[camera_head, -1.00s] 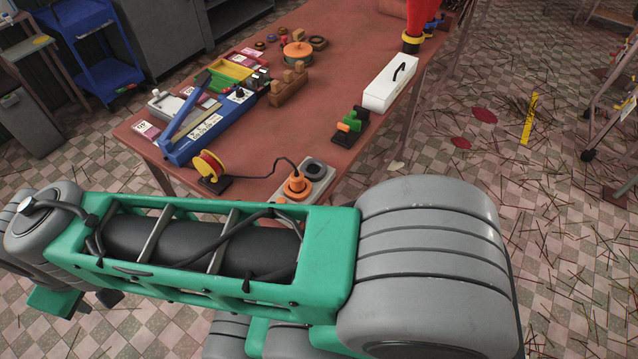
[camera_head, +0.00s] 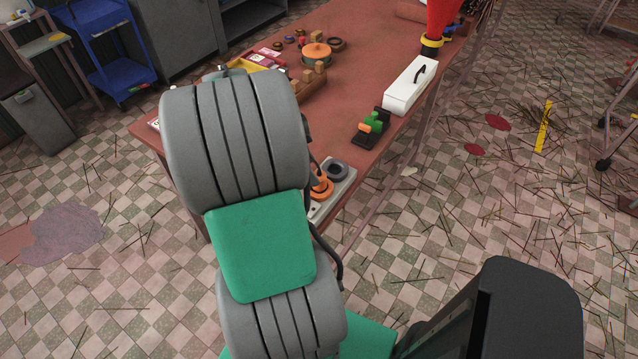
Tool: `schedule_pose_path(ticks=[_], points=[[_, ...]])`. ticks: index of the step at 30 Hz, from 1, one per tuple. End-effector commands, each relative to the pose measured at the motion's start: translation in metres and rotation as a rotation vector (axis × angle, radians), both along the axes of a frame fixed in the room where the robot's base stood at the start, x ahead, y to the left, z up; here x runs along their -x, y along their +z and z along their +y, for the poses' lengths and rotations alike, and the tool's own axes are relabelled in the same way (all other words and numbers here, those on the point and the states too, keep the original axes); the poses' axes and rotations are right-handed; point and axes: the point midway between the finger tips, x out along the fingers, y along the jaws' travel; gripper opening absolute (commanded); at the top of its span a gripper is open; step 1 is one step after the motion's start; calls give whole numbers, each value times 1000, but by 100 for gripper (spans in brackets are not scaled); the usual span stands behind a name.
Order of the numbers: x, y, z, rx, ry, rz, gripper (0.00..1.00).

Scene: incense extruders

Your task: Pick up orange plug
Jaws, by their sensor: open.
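The orange plug (camera_head: 321,187) sits on a light grey socket block (camera_head: 341,194) at the near edge of the table. It is partly hidden by my arm. A dark round socket opening (camera_head: 337,168) shows just behind it. My arm's grey and green links cover the table's near left part. My gripper is not in view, so its place relative to the plug cannot be told.
The reddish table (camera_head: 352,60) holds a white box with a black handle (camera_head: 410,86), a black stand with green and orange pieces (camera_head: 372,126), an orange-lidded round pot (camera_head: 316,53) and a red funnel (camera_head: 440,20). Thin sticks litter the tiled floor right.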

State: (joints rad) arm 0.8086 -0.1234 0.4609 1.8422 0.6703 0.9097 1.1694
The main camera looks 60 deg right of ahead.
Motion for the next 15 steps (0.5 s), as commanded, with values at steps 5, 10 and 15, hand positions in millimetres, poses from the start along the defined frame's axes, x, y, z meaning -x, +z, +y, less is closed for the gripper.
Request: schedule_pose_path(ticks=[5, 10, 15], points=[[10, -21, -7, -4, 3, 2, 59], [18, -48, -15, -3, 7, -1, 59], [18, -54, -16, -1, 10, -4, 59]])
